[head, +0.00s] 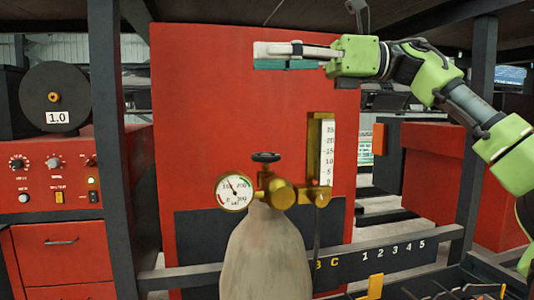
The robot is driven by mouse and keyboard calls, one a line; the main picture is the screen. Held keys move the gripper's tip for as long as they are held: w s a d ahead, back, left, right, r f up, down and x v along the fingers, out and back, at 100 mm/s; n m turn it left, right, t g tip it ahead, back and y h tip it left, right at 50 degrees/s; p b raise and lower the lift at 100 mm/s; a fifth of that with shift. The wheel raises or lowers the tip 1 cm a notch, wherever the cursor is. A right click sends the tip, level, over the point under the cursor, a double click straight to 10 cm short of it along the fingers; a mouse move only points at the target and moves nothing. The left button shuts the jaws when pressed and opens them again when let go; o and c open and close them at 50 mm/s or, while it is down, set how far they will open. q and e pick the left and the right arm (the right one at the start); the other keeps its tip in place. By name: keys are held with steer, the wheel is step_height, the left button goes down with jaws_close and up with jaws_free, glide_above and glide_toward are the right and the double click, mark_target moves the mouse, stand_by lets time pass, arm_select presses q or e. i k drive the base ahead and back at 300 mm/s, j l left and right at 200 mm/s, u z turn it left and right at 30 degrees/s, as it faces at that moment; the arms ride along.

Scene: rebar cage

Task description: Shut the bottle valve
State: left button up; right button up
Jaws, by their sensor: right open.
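A pale grey gas bottle (266,258) stands upright in the middle of the head view. On its top is a brass valve (265,182) with a small black handwheel (265,157). A round pressure gauge (233,191) sits at the valve's left, its needle pointing up and left. A brass flowmeter with a white scale (327,155) stands at its right. My right gripper (256,57) reaches in from the right and points left. It is open and empty, well above the handwheel in the picture and apart from it. My left gripper is out of view.
A large red panel (200,110) stands behind the bottle. Dark posts (105,120) frame the left side, with a red control cabinet (58,260) beyond. A numbered dark rail (395,252) crosses at lower right. The space around the handwheel looks clear.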

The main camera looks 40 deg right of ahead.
mark_target(265, 158)
steer(key=k+j, duration=0.85)
steer(key=j, duration=0.2)
